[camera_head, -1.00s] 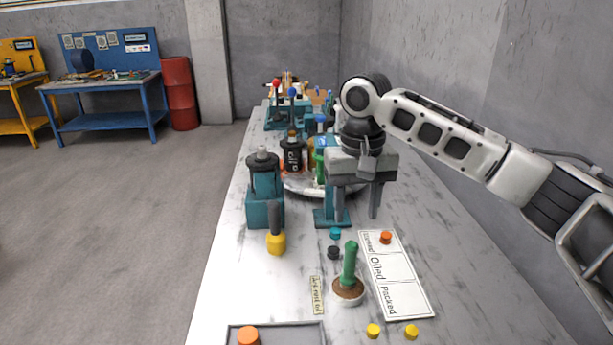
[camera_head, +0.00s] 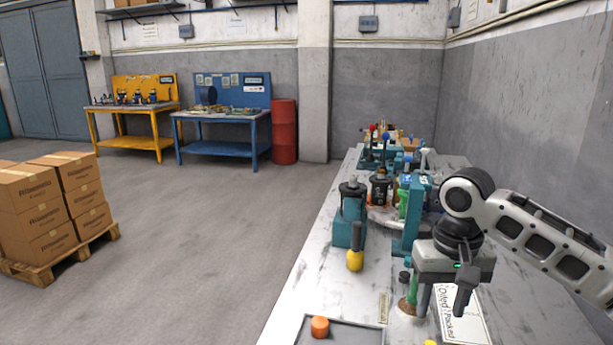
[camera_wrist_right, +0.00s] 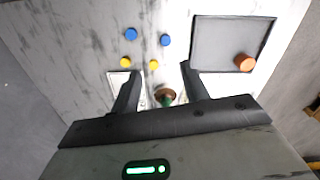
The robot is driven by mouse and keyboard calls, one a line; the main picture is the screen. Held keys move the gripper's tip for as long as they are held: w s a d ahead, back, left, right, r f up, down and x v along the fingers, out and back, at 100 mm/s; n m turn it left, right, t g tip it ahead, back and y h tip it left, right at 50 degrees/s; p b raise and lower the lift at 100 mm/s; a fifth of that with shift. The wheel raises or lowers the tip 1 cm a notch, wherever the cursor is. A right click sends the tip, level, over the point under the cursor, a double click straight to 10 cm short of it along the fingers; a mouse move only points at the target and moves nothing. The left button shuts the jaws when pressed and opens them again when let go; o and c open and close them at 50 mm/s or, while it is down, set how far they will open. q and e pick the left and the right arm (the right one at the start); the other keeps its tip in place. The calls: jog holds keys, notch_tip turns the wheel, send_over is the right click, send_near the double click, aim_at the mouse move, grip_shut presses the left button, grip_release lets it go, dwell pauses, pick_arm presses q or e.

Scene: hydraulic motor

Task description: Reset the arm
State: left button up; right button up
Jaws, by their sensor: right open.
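My right gripper (camera_head: 443,302) hangs over the marble-topped bench (camera_head: 318,275) at the right, fingers pointing down. The right wrist view also shows the open fingers (camera_wrist_right: 160,82). A green-handled brush in a round brown base (camera_head: 411,298) stands just left of the gripper in the head view. It shows between and beyond the fingers in the right wrist view (camera_wrist_right: 165,97). My left gripper is in neither view.
A grey tray (camera_head: 360,335) holds an orange cap (camera_head: 320,327). A white label sheet (camera_head: 470,325) lies partly behind the gripper. A yellow-bottomed tool (camera_head: 355,260) and a teal stand (camera_head: 347,235) are left. Blue caps (camera_wrist_right: 131,34) lie on clear bench.

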jog(key=s+a+f+n, duration=0.1)
jog(key=a+f, duration=0.1)
jog(key=f, duration=0.1)
jog(key=s+a+f+n+y, duration=0.1)
jog(key=s+a+f, duration=0.1)
jog(key=a+f, duration=0.1)
jog(key=s+a+f+n, duration=0.1)
jog(key=s+a+f, duration=0.1)
jog(key=f, duration=0.1)
jog(key=shift+a+n+t, duration=0.2)
jog(key=shift+n+t, duration=0.1)
jog(key=s+a+f+n+t+y, duration=0.1)
jog(key=s+a+f+y, duration=0.1)
jog(key=s+a+f, duration=0.4)
jog(key=s+d+f+m+t+h, duration=0.2)
jog(key=s+d+f+h, duration=0.1)
jog(key=s+d, duration=1.05)
jog(key=w+a+f+t+y, duration=0.3)
jog(key=w+a+f+t, duration=0.2)
jog(key=a+t, duration=0.2)
jog(key=shift+f+n, duration=0.3)
jog(key=shift+f, duration=0.1)
